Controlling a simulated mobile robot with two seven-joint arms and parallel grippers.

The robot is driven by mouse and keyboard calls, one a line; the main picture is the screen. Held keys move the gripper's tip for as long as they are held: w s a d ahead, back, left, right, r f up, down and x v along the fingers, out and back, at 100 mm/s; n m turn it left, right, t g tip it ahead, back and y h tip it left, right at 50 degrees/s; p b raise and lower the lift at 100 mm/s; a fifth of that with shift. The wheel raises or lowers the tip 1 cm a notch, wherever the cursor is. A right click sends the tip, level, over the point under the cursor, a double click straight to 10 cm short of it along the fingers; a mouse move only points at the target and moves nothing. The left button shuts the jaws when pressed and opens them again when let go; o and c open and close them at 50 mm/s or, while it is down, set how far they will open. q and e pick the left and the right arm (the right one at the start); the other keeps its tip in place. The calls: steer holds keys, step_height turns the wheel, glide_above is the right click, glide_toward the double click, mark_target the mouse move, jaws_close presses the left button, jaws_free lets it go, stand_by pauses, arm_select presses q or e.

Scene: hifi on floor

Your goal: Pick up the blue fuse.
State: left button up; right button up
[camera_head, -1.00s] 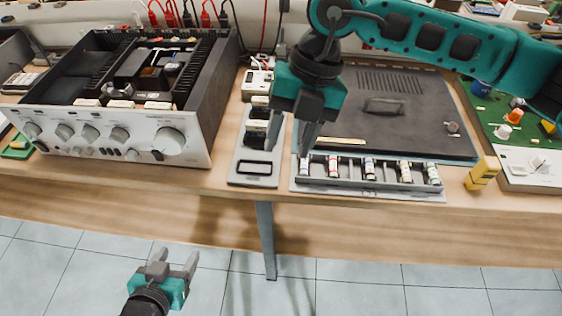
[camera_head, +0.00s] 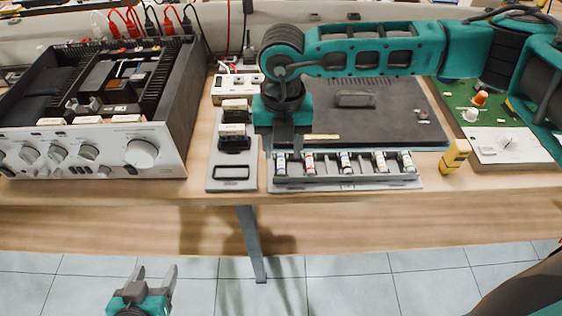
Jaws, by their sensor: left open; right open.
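Several small fuses stand in a row in a grey fuse rack (camera_head: 350,184) at the front of the bench. The leftmost fuse, with a dark blue band, looks like the blue fuse (camera_head: 281,164). My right gripper (camera_head: 283,148) is open and points down just above and behind the blue fuse. Its fingers partly hide the rack's back left corner. I cannot tell whether they touch the fuse. The fuse beside it has a red band (camera_head: 310,164). My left gripper (camera_head: 156,274) is open and empty, low over the tiled floor in front of the bench.
An opened hi-fi amplifier (camera_head: 95,150) stands at the left. A grey holder (camera_head: 232,187) with dark switches lies left of the rack. A dark panel (camera_head: 395,115) lies behind the rack, partly under my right arm. A yellow block (camera_head: 455,157) stands to the right.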

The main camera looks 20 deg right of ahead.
mark_target(281, 162)
step_height(281, 162, down, 3)
steer(key=shift+a+f, duration=0.15)
jaws_close()
stand_by(0.4)
